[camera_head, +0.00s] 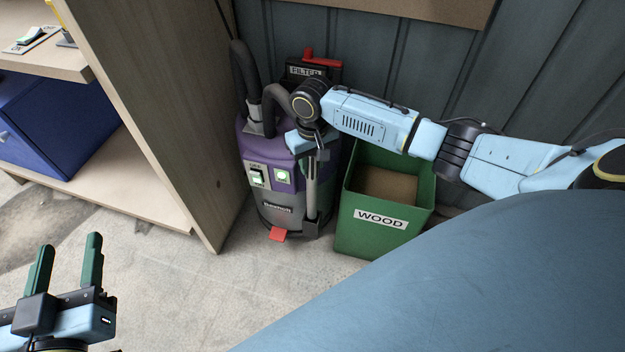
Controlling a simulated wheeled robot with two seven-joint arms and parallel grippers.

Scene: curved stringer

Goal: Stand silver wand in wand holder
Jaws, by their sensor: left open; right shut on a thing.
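The silver wand (311,188) stands close to upright against the right front side of the purple and grey vacuum (270,176). Its lower end is at a dark piece low on the vacuum's side, which looks like the wand holder (309,229). I cannot tell whether the wand sits inside it or just in front of it. My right gripper (315,150) is shut on the wand's upper part, and the wrist hides the wand's top. My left gripper (66,264) is open and empty above the floor at the lower left.
A green bin marked WOOD (382,217) stands just right of the vacuum. A wooden panel (165,95) rises close on its left. A dark hose (246,72) loops above the vacuum, with a FILTER box (311,70) behind. The floor (205,290) in front is clear.

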